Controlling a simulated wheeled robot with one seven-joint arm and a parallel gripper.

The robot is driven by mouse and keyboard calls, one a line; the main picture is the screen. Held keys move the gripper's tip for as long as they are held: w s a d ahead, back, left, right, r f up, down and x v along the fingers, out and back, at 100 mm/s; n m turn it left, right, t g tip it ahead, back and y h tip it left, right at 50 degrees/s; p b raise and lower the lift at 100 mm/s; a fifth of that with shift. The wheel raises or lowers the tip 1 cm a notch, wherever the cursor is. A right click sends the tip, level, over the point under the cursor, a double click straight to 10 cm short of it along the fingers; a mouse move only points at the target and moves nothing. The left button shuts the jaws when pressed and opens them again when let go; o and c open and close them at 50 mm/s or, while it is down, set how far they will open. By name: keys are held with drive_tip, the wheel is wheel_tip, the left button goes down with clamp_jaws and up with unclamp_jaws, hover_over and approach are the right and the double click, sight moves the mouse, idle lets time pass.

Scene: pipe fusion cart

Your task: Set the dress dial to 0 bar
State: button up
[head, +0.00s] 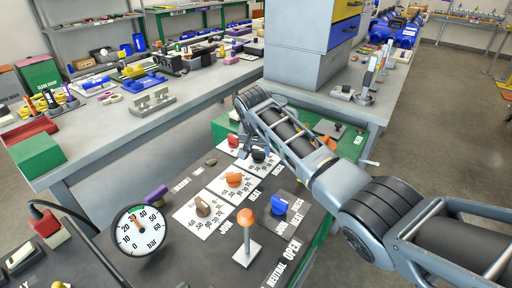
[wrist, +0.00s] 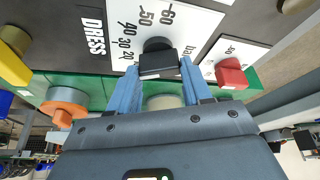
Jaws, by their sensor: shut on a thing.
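The dress dial is a black knob (wrist: 158,60) on a white scale card (wrist: 190,18), with the word DRESS printed beside the card in the wrist view. Numbers from 20 to 60 show on the card; the rest of the scale is hidden. My gripper (wrist: 159,72) has its two blue fingers on either side of the knob and is shut on it. A pale mark shows on the knob's near face, but I cannot tell which number the knob points to. In the head view my gripper (head: 250,147) is over the black dial (head: 260,157), partly covering it.
A red knob (head: 233,141), an orange knob (head: 234,179) and a brown knob (head: 204,207) sit close by on the panel. An orange-topped lever (head: 248,225), a blue knob (head: 280,205) and a round bar gauge (head: 139,230) stand nearer. A workbench (head: 190,107) lies behind.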

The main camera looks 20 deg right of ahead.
drive_tip(key=n+y+p, duration=0.1)
drive_tip(key=n, duration=0.1)
drive_tip(key=shift+r+n, duration=0.1)
drive_tip(key=shift+n, duration=0.3)
drive_tip(key=n+y+p, duration=0.1)
drive_tip(key=n, duration=0.2)
drive_tip(key=shift+d+n+t, duration=0.15)
drive_tip(key=shift+n+t, duration=0.15)
drive_tip(key=n+y+b, duration=0.1)
drive_tip(key=n+y, duration=0.1)
drive_tip(key=n, duration=0.3)
drive_tip(key=shift+n+g+y+b, duration=0.4)
drive_tip(key=shift+n+b, duration=0.15)
drive_tip(key=shift+n, duration=0.25)
drive_tip(key=o, duration=0.9)
drive_tip(key=shift+c, duration=0.2)
drive_tip(key=shift+o, duration=1)
drive_tip(key=shift+d, duration=0.1)
drive_tip(key=v, duration=0.7)
drive_tip(key=shift+r, duration=0.45)
